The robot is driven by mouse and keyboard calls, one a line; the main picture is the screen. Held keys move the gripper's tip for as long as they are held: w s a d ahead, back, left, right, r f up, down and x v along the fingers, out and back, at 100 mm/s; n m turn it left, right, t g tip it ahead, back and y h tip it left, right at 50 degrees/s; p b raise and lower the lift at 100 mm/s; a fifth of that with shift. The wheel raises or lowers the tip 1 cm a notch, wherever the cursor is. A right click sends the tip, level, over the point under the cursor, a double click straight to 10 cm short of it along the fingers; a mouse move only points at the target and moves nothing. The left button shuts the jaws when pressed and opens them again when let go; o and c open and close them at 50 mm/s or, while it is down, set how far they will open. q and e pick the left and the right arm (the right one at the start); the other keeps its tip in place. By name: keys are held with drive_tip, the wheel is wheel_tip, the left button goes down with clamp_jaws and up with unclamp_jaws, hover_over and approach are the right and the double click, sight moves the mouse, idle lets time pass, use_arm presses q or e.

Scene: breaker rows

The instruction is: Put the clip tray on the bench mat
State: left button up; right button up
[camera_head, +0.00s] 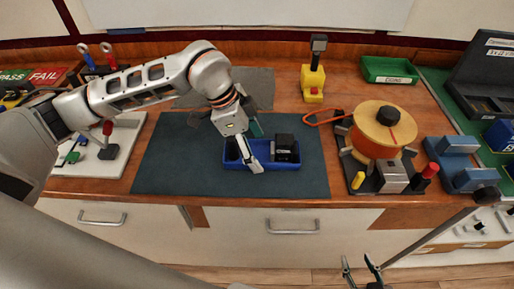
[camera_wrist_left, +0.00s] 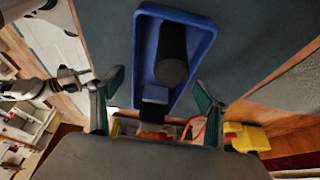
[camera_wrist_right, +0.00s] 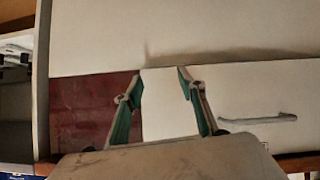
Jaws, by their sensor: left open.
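A blue tray (camera_head: 233,163) lies on the dark bench mat (camera_head: 165,165), near its front right part. A black block (camera_head: 285,148) and another dark item stand in it. The left wrist view shows the tray (camera_wrist_left: 206,42) with a dark cylinder (camera_wrist_left: 172,55) inside. My left gripper (camera_head: 254,148) is open at the left part of the tray; I cannot tell whether its fingers touch it. A green tray (camera_head: 389,70) with a white label, which may read clips, sits at the back right, off the mat. My right gripper (camera_head: 362,272) is open and empty, low in front of the drawers.
An orange spool (camera_head: 383,127) on a dark base stands right of the mat. Blue blocks (camera_head: 455,160) lie at far right. A white board (camera_head: 122,150) is at the left. The mat's left part is clear.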

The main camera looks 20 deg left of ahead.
use_arm(q)
drive_tip(key=v, duration=1.1)
drive_tip(key=shift+r+b, duration=0.2)
drive_tip(key=shift+b, duration=0.25)
drive_tip(key=shift+s, duration=0.2)
